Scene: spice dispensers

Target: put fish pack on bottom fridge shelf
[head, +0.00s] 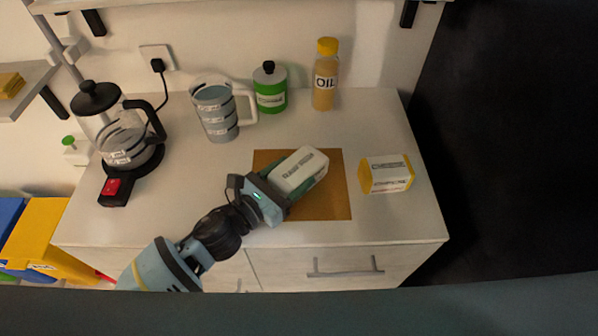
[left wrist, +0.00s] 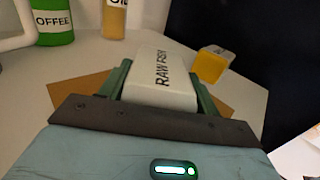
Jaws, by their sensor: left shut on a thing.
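The fish pack (head: 300,171) is a white block with "RAW FISH" printed on it. It is at the orange-brown mat on the counter; I cannot tell whether it touches the mat. My left gripper (head: 291,185) is shut on it, with green fingers along its two sides. In the left wrist view the fish pack (left wrist: 161,80) sits between the fingers. No fridge shelf is recognisable in these frames. My right gripper is not in view.
A yellow-and-white box (head: 387,174) stands right of the mat (head: 335,205). An oil bottle (head: 325,75), green coffee canister (head: 269,88), measuring jug (head: 217,110) and kettle (head: 125,135) stand along the back and left. A large dark surface (head: 510,140) is at the right.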

